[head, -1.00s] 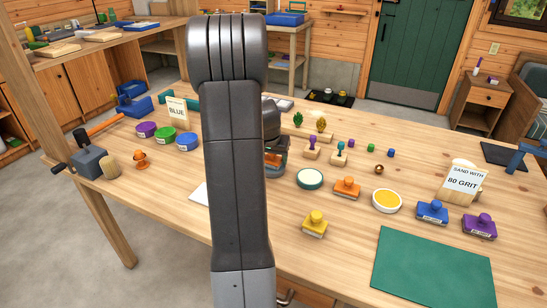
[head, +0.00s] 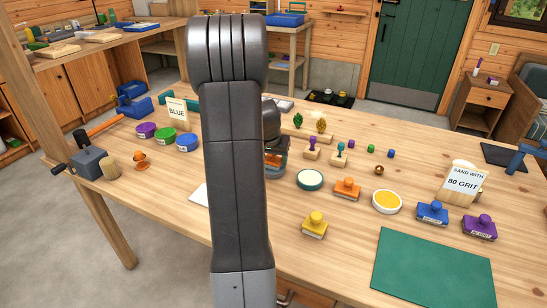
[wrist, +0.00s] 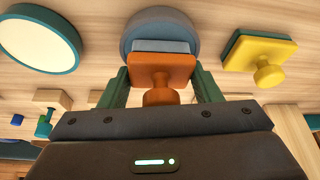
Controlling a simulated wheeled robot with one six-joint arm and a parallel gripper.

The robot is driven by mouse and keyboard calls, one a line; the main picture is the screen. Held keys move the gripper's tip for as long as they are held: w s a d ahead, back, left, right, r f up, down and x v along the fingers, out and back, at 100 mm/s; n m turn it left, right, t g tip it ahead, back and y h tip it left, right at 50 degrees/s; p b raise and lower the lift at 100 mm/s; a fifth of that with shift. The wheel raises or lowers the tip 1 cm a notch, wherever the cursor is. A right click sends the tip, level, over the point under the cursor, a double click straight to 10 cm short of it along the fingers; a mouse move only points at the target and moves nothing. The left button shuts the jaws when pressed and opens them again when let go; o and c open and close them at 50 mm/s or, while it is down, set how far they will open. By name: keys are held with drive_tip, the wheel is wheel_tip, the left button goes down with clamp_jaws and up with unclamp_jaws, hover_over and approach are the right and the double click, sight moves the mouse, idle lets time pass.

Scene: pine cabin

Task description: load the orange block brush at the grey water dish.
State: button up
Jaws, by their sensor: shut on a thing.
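The orange block brush (wrist: 162,68), a square block with a round knob and a blue-grey pad, is held between the green jaws of my gripper (wrist: 162,85) in the wrist view. The grey water dish (wrist: 158,20) is round and lies right behind the brush there, partly covered by it. I cannot tell whether the pad touches the dish. In the head view my arm hides most of the gripper and dish. Only a bit of orange (head: 273,159) shows beside the arm.
A teal-rimmed dish (head: 310,180), another orange block (head: 347,188), a yellow-filled dish (head: 387,202) and a yellow block (head: 315,224) stand nearby. The wrist view shows the teal-rimmed dish (wrist: 40,38) and a yellow block (wrist: 262,55) on either side. A green mat (head: 433,270) lies front right.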

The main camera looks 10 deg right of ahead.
drive_tip(key=shift+r+p, duration=1.95)
drive_tip(key=shift+r, duration=1.45)
